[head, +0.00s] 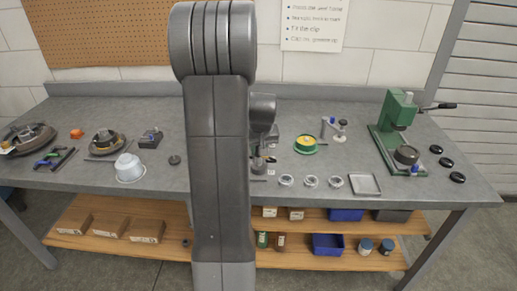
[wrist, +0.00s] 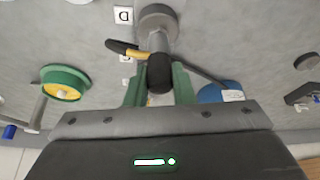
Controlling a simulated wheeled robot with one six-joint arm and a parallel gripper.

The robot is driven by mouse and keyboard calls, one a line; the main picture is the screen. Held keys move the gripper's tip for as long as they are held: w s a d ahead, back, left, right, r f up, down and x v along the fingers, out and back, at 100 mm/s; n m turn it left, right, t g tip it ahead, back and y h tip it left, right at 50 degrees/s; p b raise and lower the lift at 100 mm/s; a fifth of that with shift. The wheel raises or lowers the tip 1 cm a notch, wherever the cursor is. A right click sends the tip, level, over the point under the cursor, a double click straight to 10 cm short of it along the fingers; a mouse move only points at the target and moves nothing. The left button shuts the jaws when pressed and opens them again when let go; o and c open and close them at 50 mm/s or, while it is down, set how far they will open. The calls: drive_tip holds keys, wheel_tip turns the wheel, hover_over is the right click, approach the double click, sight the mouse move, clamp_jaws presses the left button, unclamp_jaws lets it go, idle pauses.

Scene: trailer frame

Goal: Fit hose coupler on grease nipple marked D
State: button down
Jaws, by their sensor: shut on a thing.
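In the wrist view my gripper (wrist: 158,84) has its two green fingers closed around a dark, round-ended piece (wrist: 160,74), which looks like the hose coupler. A dark hose-like line (wrist: 198,72) runs from near it toward the right. A brass-coloured piece with a black end (wrist: 122,47) sticks out left beside it. Just beyond stands a grey post on a round base (wrist: 157,18). A card marked D (wrist: 123,16) lies left of that base and appears upside down. The nipple itself is not clear, and I cannot tell whether the coupler touches it. In the head view my arm hides most of this.
A green and yellow round part (head: 305,144) lies right of my arm, near several clear rings and a square tray (head: 365,184). A green press (head: 393,130) stands at the right. A blue can (wrist: 214,94) is close right of my gripper.

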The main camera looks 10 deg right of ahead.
drive_tip(key=shift+f, duration=0.1)
idle(0.5)
drive_tip(key=c, duration=0.7)
unclamp_jaws()
drive_tip(key=shift+c, duration=0.2)
drive_tip(key=shift+r+p, duration=2.15)
drive_tip(key=shift+r, duration=1.4)
drive_tip(key=shift+f, duration=0.15)
